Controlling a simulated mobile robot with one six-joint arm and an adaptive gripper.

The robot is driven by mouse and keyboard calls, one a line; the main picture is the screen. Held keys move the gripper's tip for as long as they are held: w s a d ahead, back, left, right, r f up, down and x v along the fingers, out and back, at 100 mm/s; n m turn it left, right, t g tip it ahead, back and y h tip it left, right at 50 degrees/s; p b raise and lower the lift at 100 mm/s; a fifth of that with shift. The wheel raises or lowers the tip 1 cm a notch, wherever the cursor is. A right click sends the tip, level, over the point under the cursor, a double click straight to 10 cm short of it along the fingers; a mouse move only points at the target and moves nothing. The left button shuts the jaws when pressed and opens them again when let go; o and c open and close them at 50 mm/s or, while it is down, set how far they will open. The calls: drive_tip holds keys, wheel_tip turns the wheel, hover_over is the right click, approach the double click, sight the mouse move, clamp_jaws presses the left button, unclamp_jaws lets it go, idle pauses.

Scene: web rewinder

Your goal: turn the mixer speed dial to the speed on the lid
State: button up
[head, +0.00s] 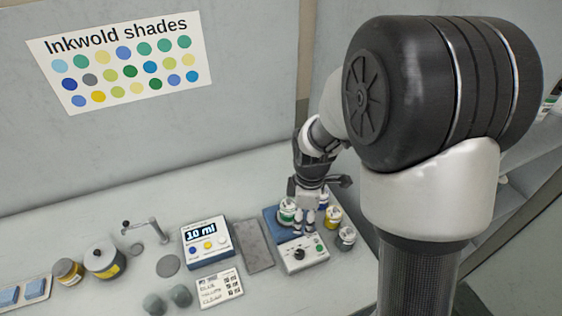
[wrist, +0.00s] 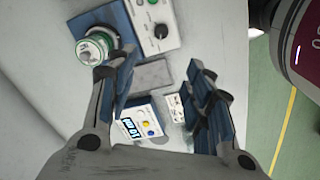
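The mixer is a blue unit with a white control panel (head: 303,256), standing at the right of the bench. Its black speed dial (head: 298,254) is on the panel's left in the head view, with a green button to the right. The dial (wrist: 160,30) also shows at the top of the wrist view; its setting is too small to read. A green-banded jar (wrist: 93,47) with a white lid stands at the mixer's blue part. The lid's marking is not legible. My gripper (wrist: 160,88) is open and empty, above the bench near the mixer, apart from the dial.
A yellow jar (head: 333,216) and a grey jar (head: 345,238) stand close right of the mixer. Left of it are a grey pad (head: 254,245), a dispenser reading 10 ml (head: 208,242) and a card (head: 220,290). A shade poster (head: 122,62) hangs behind.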

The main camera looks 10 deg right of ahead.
sight(300, 253)
drive_tip(key=shift+n, duration=0.8)
drive_tip(key=f+b, duration=0.1)
drive_tip(key=f, duration=0.6)
drive_tip(key=f+b, duration=0.1)
drive_tip(key=f, duration=0.6)
drive_tip(key=f+b, duration=0.1)
drive_tip(key=f, duration=0.6)
drive_tip(key=shift+w+b, duration=0.35)
drive_tip(key=shift+c, duration=0.6)
drive_tip(key=c, duration=0.9)
